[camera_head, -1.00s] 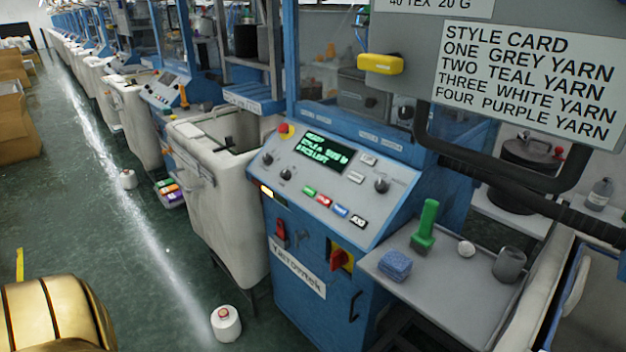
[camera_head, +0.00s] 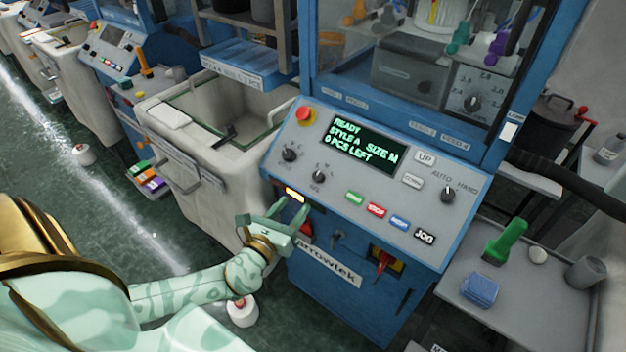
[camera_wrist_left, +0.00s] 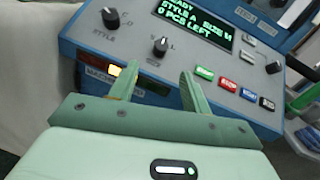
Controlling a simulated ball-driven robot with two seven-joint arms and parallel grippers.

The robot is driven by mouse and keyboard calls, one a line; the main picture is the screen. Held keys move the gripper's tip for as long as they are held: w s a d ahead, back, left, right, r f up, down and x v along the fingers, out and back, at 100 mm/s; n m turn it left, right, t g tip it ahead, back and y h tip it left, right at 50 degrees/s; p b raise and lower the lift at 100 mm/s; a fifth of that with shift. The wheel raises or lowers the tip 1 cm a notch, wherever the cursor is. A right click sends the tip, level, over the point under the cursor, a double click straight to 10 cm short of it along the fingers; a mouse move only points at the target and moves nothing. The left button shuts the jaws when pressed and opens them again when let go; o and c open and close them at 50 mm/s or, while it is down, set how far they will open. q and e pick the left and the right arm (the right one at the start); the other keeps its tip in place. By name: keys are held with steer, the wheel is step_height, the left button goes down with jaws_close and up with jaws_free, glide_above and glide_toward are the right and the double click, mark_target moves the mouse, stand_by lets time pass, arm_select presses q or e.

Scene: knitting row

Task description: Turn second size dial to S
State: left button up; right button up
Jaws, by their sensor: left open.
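The size dial (camera_head: 318,176) is a small dark knob on the sloped grey control panel (camera_head: 375,185), second from the left, with small letters around it. I cannot tell where its pointer stands. The style dial (camera_head: 289,155) is to its upper left. The green-lettered display (camera_head: 361,143) reads STYLE A, SIZE M, 0 PCS LEFT. My left gripper (camera_head: 288,211) is open and empty, in front of the panel's lower left edge, apart from the dial. In the left wrist view the size dial (camera_wrist_left: 160,46) shows beyond and between the fingertips (camera_wrist_left: 159,72). My right gripper is out of view.
A red stop button (camera_head: 306,115) is at the panel's upper left. Coloured push buttons (camera_head: 376,210) and the auto/hand knob (camera_head: 448,194) are to the right.

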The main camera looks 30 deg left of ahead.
mark_target(316, 179)
arm_select(q)
steer(key=w, duration=1.1)
steer(key=shift+a+b, duration=0.35)
steer(key=c, duration=1)
